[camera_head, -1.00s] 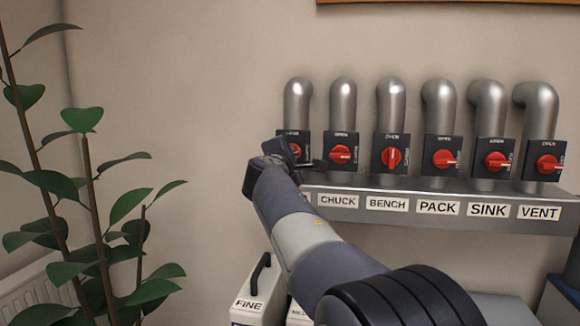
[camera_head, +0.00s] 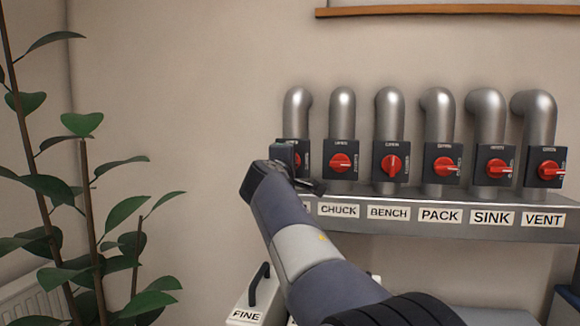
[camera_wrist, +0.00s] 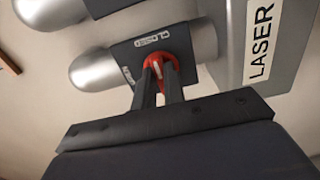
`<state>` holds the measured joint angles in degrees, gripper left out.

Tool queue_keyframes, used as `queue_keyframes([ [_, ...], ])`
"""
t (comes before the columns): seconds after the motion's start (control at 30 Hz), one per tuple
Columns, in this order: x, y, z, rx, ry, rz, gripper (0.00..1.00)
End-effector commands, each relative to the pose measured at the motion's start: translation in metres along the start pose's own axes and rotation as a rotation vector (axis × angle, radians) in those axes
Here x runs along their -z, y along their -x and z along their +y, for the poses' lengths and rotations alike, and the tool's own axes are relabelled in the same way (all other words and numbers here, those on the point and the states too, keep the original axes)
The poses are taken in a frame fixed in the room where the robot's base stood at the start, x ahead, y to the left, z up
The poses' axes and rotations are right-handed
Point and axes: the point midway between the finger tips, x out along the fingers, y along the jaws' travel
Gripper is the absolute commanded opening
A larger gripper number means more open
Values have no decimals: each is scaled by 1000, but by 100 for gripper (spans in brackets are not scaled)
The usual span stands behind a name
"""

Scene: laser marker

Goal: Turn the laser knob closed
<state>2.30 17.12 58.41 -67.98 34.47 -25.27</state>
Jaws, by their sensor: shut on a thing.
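The laser knob (camera_wrist: 172,73) is red and sits on a dark square plate (camera_wrist: 182,50) with white lettering in the wrist view. CLOSED reads at the plate's top edge; a second word at its left edge is partly hidden. The LASER label (camera_wrist: 261,42) is on the grey ledge beside it. My gripper (camera_wrist: 160,82) is shut on the knob, a finger on each side. In the head view my gripper (camera_head: 284,158) covers most of the leftmost plate (camera_head: 304,150), leaving only a sliver of red. The knob's exact angle is hard to tell.
To the right are similar red knobs for CHUCK (camera_head: 341,163), BENCH (camera_head: 392,166), PACK (camera_head: 445,167), SINK (camera_head: 496,168) and VENT (camera_head: 549,170), under grey pipes. A leafy plant (camera_head: 82,200) stands at left. A FINE container (camera_head: 246,318) is below my arm.

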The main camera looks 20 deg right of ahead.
Motion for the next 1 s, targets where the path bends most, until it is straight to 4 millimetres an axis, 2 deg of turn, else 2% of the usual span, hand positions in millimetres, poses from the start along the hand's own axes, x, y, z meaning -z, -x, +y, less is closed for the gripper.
queue_keyframes([
  [0.2,0,0,-1,3,-2,-1,0],
  [0.23,0,0,-1,3,-2,-1,13],
  [0.47,0,0,-1,2,0,-1,32],
  [0.77,0,2,0,0,0,0,33],
  [0.87,1,12,0,0,0,1,33],
  [1.0,0,35,0,-1,0,3,33],
])
